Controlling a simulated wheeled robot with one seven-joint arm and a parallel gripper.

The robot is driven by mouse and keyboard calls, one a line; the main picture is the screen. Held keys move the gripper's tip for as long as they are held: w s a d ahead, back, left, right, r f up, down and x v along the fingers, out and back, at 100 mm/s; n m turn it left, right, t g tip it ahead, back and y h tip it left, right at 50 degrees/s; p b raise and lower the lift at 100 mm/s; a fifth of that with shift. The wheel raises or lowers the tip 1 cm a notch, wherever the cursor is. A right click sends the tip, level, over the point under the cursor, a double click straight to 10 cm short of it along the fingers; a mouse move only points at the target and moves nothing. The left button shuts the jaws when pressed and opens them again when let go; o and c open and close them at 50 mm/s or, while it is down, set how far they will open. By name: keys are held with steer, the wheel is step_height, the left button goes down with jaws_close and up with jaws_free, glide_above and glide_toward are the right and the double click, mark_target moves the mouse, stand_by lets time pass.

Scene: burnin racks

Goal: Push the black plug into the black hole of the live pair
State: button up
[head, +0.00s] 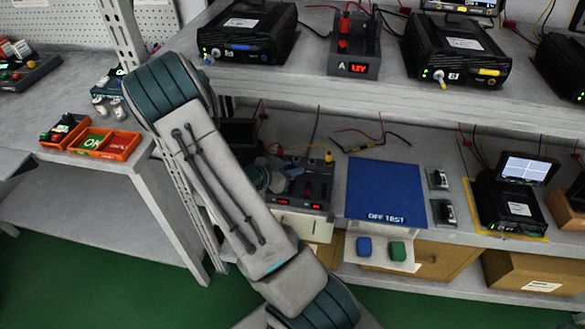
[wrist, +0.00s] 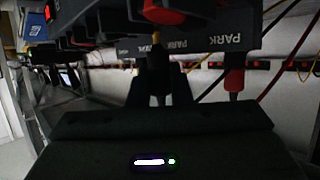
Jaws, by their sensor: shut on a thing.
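My gripper (wrist: 157,88) is shut on the black plug (wrist: 157,64) in the wrist view. The plug is dark, stands upright between the fingers and has a brass-coloured tip pointing up. The tip is just under a dark panel edge (wrist: 200,43) lettered PARK; I cannot tell whether it touches. No black hole shows clearly. A dark socket unit (head: 316,187) with red displays is right of my wrist. Another unit (head: 355,45), marked A with a lit red display, stands on the upper shelf.
In the wrist view a red plug (wrist: 234,80) with its lead hangs close right of my gripper. In the head view a blue OFF TEST mat (head: 385,190) lies right of the socket unit. Loose leads cross the lower shelf.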

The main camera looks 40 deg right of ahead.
steer(key=shift+f, duration=0.35)
steer(key=shift+r, duration=0.1)
stand_by(0.3)
steer(key=shift+r+p, duration=0.7)
steer(key=shift+r, duration=0.1)
steer(key=shift+f, duration=0.95)
stand_by(2.2)
steer(key=shift+r, duration=0.1)
steer(key=shift+r+p, duration=0.75)
steer(key=shift+r, duration=0.1)
steer(key=shift+f, duration=0.55)
stand_by(1.8)
